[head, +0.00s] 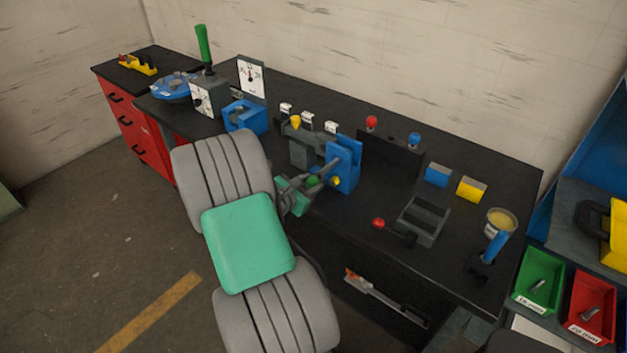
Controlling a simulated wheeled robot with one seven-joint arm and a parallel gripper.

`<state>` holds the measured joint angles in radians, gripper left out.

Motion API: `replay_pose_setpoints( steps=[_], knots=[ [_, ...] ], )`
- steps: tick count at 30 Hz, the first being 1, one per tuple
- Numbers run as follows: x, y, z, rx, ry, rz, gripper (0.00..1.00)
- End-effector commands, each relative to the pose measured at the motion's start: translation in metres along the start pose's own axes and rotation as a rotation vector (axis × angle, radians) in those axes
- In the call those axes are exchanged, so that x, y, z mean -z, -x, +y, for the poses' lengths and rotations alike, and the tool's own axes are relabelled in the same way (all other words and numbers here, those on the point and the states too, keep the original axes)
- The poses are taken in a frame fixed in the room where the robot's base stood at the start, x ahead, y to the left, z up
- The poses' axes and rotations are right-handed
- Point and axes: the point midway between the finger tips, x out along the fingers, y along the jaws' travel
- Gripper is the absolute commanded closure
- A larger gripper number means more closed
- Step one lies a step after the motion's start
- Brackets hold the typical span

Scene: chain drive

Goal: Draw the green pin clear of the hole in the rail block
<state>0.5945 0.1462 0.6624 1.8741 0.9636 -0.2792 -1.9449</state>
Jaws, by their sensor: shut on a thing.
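My gripper (325,172) is at the front edge of the workbench, left of an upright blue block (345,160). It is small in the picture and partly covered by my own arm. A small green round end (312,181), which looks like the green pin, shows at the gripper's fingers, and the gripper is shut on it. The pin's shaft and the hole are hidden, so I cannot tell whether the pin is in the hole. I take the blue block for the rail block, but cannot be certain. A yellow knob (336,181) is low on its front.
A grey vise-like fixture (302,150) stands just left of the blue block. A dark stand with red (372,121) and blue (414,138) knobs is behind right. A grey tray-like block (424,220) and a red-knobbed lever (379,223) lie to the right.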

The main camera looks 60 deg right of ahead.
Motion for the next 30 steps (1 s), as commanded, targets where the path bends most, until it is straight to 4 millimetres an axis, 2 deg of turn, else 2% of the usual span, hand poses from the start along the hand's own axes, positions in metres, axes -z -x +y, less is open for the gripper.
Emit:
replay_pose_setpoints(
  steps=[30],
  knots=[
    [0.022,0.055,0.002,-0.002,0.0,0.0,1.0]
  ],
)
